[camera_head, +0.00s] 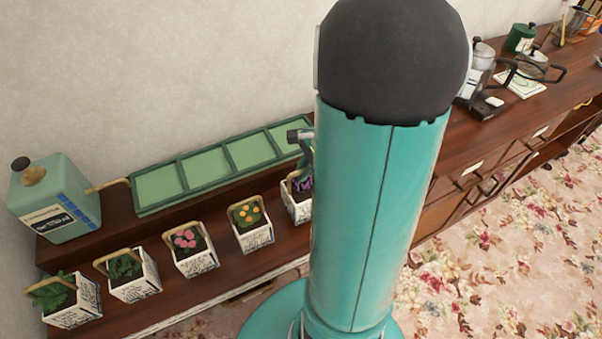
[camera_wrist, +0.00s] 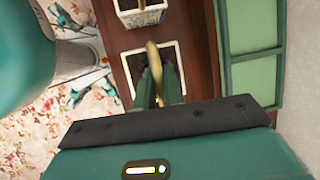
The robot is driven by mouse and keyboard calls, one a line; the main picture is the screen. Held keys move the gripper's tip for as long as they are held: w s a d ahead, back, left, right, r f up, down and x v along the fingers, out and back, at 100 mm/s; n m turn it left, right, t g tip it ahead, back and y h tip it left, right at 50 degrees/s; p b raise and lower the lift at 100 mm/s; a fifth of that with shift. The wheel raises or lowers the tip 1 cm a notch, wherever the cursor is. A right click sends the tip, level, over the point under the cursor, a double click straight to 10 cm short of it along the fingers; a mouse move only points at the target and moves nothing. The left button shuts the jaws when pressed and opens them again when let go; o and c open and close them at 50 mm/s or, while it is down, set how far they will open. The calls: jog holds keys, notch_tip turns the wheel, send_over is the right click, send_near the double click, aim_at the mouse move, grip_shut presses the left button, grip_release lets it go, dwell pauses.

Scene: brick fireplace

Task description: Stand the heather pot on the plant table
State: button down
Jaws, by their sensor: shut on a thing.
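The pot with purple flowers, which looks like heather (camera_head: 297,208), is at the right end of a row of white pots, partly hidden behind my arm. My gripper (camera_wrist: 158,88) is shut on the tan hoop handle of a white pot (camera_wrist: 178,50) in the wrist view. In the head view my gripper is mostly hidden by my arm, just above the purple-flowered pot. I cannot tell whether that pot touches the wood below. The brown wooden stand (camera_head: 215,277) carries the row; I cannot tell whether it is the plant table.
A pot with orange flowers (camera_head: 252,238), one with pink flowers (camera_head: 197,260) and leafy green pots stand to the left. Behind lies a green panelled tray (camera_head: 195,205), with a green canister (camera_head: 55,200) at its left. A moka pot (camera_head: 480,62) stands on the cabinet at right.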

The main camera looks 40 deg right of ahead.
aim_at(298, 185)
jog(key=shift+w+d+f, duration=0.15)
jog(key=shift+d+f, duration=0.1)
jog(key=shift+f, duration=1.75)
jog(key=c, duration=1.5)
grip_release()
jog(key=v, duration=1.2)
